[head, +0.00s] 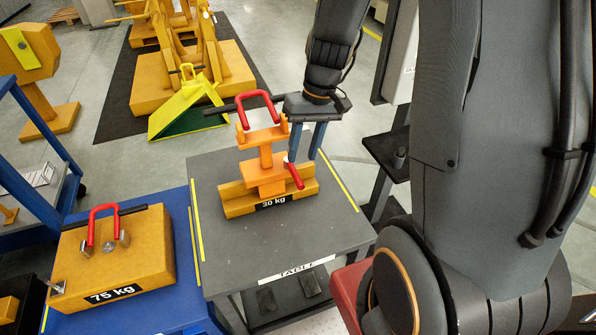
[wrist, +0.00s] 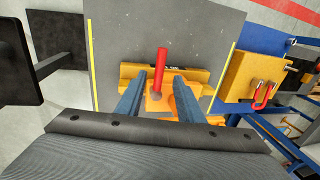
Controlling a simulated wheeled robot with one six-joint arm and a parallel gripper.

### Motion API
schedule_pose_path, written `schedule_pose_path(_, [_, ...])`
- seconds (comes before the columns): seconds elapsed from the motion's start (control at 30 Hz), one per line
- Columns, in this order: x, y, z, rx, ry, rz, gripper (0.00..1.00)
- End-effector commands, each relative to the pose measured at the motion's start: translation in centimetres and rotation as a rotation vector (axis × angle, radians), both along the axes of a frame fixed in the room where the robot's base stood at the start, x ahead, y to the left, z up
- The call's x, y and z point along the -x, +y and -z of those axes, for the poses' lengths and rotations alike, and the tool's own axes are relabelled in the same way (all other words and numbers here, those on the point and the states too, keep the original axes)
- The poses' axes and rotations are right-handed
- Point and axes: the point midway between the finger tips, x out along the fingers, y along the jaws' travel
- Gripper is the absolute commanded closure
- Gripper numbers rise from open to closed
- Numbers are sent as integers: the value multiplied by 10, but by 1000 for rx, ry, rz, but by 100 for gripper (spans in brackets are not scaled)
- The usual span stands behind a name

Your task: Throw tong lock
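The orange tong (head: 265,158) stands upright on the yellow 30 kg block (head: 236,204) on the grey table, with a red bail (head: 262,97) on top. Its red lock lever (head: 295,175) is on the side facing my gripper and slants down to the right. My gripper (head: 302,157) is open and points down just above and beside the lever. In the wrist view the lever (wrist: 161,62) appears between the two separated blue-grey fingers and reaches past their tips. I cannot tell whether either finger touches it.
The grey table (head: 230,255) has bare room in front of the block. A blue stand (head: 150,318) on the left carries a 75 kg block (head: 140,262) with a red bail. Yellow equipment and a green-and-yellow ramp (head: 190,105) stand behind. A dark post stands right of the table.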

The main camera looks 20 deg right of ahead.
Motion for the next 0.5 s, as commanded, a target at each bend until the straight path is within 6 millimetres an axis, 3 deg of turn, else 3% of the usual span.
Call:
schedule_pose_path(0.3, [2,9,46,2,4,-2,66])
schedule_pose_path(0.5, [1,13,62,2,1,-1,66])
